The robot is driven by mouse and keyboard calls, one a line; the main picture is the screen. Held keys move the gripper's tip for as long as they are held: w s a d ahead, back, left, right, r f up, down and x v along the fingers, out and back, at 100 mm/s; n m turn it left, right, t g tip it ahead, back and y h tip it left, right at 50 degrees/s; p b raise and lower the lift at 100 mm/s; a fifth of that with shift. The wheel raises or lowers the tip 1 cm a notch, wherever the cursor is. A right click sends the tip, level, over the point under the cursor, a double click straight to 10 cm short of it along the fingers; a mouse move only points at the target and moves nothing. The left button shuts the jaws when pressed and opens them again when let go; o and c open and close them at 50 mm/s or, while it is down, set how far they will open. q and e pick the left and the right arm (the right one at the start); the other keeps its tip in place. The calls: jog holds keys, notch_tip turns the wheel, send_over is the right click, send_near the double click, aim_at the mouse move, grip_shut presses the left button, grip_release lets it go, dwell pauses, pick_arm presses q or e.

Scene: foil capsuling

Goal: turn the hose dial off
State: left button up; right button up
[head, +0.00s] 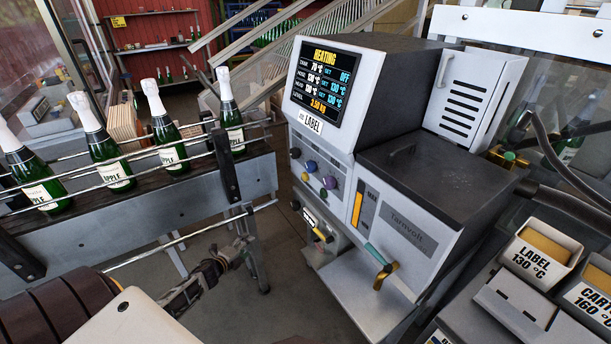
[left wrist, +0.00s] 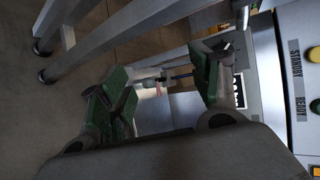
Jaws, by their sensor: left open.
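The glue machine (head: 400,200) stands right of centre in the head view. Its screen (head: 325,86) reads HEATING, with the tank set OFF and the hose and head set to 130 °C. Small knobs (head: 311,166) sit on the front panel below the screen, and more (head: 318,232) on a lower panel. Their labels are too small for me to tell which is the hose dial. My left gripper (head: 238,252) is open, low and left of the lower panel, apart from it. In the left wrist view its fingers (left wrist: 165,85) are spread, with the panel edge at right. My right gripper is out of view.
A conveyor (head: 140,215) with rails carries several green bottles (head: 165,130) at left, its legs close to my left gripper. Label boxes (head: 540,250) stand at right.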

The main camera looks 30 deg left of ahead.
pick_arm(q)
jog(key=w+d+r+m+t+h+b, duration=0.25)
jog(key=w+r+m+b, duration=0.2)
jog(key=r+m, duration=0.55)
jog(key=w+d+r+m+t+h+b, duration=0.15)
jog(key=w+r+m+h+b, duration=0.3)
jog(key=r, duration=1.05)
jog(key=d+r+m+g+h+b, duration=0.1)
jog(key=d+r+m+h, duration=0.1)
jog(key=d+r+m, duration=0.4)
jog(key=r+m, duration=0.1)
jog(key=m, duration=0.2)
jog(key=shift+s+d+r+h, duration=0.15)
jog(key=shift+s+h, duration=0.05)
jog(key=shift+h, duration=0.1)
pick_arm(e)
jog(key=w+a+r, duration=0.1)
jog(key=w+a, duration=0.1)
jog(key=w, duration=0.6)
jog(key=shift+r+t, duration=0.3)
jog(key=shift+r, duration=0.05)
pick_arm(q)
jog(key=shift+w+m, duration=0.1)
jog(key=shift+m, duration=0.15)
